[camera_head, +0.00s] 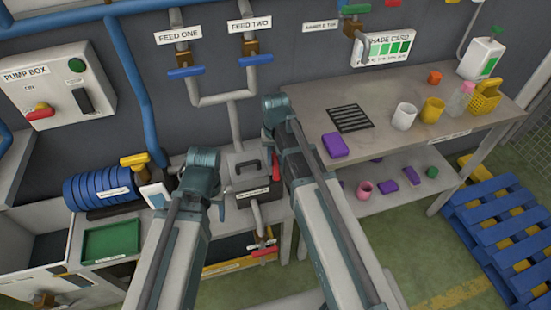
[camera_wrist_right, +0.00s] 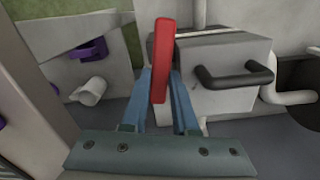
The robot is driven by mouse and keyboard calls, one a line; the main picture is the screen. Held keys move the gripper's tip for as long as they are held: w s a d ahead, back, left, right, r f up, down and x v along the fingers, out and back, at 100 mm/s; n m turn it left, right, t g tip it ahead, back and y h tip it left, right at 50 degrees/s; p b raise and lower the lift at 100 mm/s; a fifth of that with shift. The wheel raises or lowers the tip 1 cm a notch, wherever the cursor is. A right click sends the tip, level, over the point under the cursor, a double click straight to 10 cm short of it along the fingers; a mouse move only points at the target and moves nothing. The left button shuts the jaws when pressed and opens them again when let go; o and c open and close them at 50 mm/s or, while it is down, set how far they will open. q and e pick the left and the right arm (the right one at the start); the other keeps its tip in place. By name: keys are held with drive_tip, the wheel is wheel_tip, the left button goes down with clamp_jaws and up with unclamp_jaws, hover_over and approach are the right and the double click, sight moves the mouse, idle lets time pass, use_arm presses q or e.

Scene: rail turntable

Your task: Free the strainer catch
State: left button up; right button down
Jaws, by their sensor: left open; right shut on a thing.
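The strainer is a grey box (camera_head: 243,183) with a black handle, below the feed pipes in the head view. Its lid and black handle (camera_wrist_right: 238,76) show large in the right wrist view. The red catch (camera_wrist_right: 161,60) stands upright beside the box; its red also shows in the head view (camera_head: 276,170). My right gripper (camera_wrist_right: 160,88) is shut on the red catch, with one blue finger on each side. My left gripper (camera_head: 216,208) is open, left of the strainer and apart from it. Its fingertips are hard to make out.
A blue ribbed pump (camera_head: 98,190) and a green tray (camera_head: 111,241) are on the left. A bench (camera_head: 465,108) with cups, a yellow basket (camera_head: 486,97) and a black grate (camera_head: 348,118) is on the right. Blue pallets (camera_head: 500,225) lie on the floor.

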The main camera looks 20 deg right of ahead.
drive_tip(key=shift+n, duration=0.3)
idle(0.4)
drive_tip(key=c, duration=0.7)
unclamp_jaws()
wheel_tip(320, 180, up, 14)
drive_tip(key=p, duration=1.4)
drive_tip(key=shift+f, duration=0.1)
